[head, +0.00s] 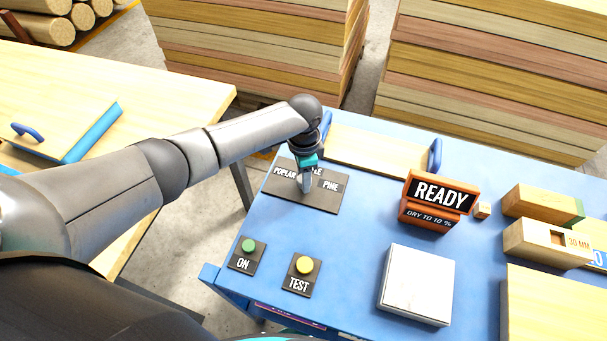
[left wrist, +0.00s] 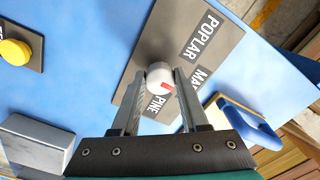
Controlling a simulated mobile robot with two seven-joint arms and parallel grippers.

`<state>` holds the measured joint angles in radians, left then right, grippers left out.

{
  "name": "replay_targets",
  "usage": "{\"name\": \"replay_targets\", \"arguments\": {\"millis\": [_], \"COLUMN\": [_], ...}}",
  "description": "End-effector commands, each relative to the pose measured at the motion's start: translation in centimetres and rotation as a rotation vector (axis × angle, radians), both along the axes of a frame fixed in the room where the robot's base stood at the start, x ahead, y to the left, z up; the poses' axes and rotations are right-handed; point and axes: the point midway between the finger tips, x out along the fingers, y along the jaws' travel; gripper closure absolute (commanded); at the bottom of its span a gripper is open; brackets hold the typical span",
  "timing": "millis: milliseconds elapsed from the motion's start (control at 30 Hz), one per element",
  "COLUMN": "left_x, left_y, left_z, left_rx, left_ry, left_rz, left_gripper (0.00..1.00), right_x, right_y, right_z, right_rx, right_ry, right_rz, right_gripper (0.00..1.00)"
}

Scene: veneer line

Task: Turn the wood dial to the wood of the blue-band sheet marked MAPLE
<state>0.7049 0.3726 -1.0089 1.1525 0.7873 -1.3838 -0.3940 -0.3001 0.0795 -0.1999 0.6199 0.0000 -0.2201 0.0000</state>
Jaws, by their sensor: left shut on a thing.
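The wood dial is a round white knob (left wrist: 159,75) with a red mark, on a dark plate (head: 325,202) labelled POPLAR, MAPLE and PINE. My left gripper (head: 306,180) is over the plate and partly hides the MAPLE label. In the left wrist view its two fingers (left wrist: 160,85) are shut on the knob, one on each side. The red mark points between the PINE label (left wrist: 157,98) and the partly hidden MAPLE label (left wrist: 200,80). A sheet with a blue edge (head: 92,133) lies on the left table; no MAPLE marking is readable on it. My right gripper is not in view.
On the blue table stand a green ON button (head: 248,245), a yellow TEST button (head: 304,265), a white block (head: 417,284) and an orange READY sign (head: 438,196). A board with blue handles (head: 375,151) lies behind the dial. Wood blocks (head: 545,203) are at right.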

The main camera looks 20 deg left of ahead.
Motion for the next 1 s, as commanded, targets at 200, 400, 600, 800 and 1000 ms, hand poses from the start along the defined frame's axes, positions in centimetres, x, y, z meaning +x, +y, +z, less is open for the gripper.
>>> {"name": "replay_targets", "arguments": {"millis": [200,400,600,800,1000], "left_x": [0.1,0.1,0.1,0.0,0.1], "left_y": [-0.1,-0.1,-0.1,0.0,0.0], "left_z": [0.1,0.1,0.0,0.0,1.3], "left_rx": [-0.002,-0.003,-0.001,-0.001,-0.002], "left_ry": [-0.002,-0.003,-0.002,-0.001,-0.002], "left_rz": [-0.002,-0.001,-0.001,0.0,-0.001], "left_gripper": [1.0,0.46,0.26,0.26,0.26], "right_x": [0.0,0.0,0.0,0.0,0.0], "right_y": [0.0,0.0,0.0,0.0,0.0], "right_z": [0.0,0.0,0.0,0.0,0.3], "right_rx": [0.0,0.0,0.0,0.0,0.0], "right_ry": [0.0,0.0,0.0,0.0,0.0], "right_rz": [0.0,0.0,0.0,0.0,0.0], "right_gripper": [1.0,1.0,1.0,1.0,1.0]}}
